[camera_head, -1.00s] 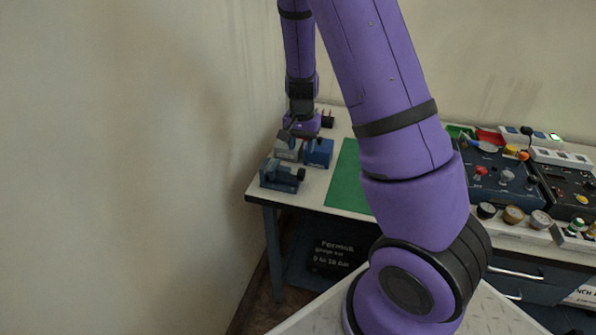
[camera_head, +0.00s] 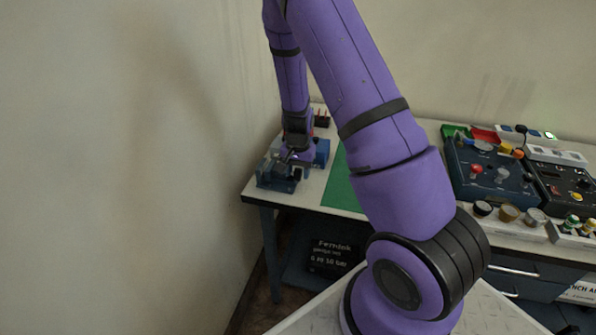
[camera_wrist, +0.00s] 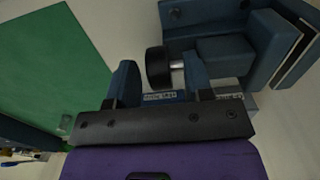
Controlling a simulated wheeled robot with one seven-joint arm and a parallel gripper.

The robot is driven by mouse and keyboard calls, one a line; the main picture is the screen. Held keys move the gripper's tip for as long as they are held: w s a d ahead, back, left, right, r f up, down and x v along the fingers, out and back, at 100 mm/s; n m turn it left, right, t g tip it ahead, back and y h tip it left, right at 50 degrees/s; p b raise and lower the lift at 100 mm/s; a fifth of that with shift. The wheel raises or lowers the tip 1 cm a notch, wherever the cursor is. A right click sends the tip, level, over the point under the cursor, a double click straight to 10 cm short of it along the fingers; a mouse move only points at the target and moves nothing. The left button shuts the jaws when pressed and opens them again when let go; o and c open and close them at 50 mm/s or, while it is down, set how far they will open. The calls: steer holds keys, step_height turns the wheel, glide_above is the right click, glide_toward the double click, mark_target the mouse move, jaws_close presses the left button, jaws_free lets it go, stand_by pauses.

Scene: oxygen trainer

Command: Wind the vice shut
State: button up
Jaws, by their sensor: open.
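The blue vice (camera_head: 270,178) stands near the left front corner of the bench, partly hidden by my wrist in the head view. In the wrist view, the vice (camera_wrist: 225,50) fills the upper right, with its black round knob (camera_wrist: 156,68) on a short bright shaft pointing left. My gripper (camera_wrist: 160,72) is open, with one dark finger left of the knob and the other right of it, near the vice body. I cannot tell whether either finger touches it. My gripper (camera_head: 292,168) is just over the vice's right end in the head view.
A blue block (camera_head: 322,152) stands close behind the vice. A green mat (camera_head: 343,187) lies to the right. The wall is close on the left.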

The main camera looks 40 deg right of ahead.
jaws_close()
steer(key=shift+d, duration=0.1)
steer(key=g+y, duration=0.2)
steer(key=y, duration=0.1)
steer(key=shift+w+d, duration=0.2)
steer(key=shift+w+d+f+g+y, duration=0.1)
steer(key=shift+g+y, duration=0.6)
steer(key=shift+y, duration=0.1)
steer(key=shift+d+f+g+y, duration=0.1)
steer(key=shift+g+y, duration=0.6)
steer(key=shift+y, duration=0.1)
jaws_free()
steer(key=shift+r, duration=0.1)
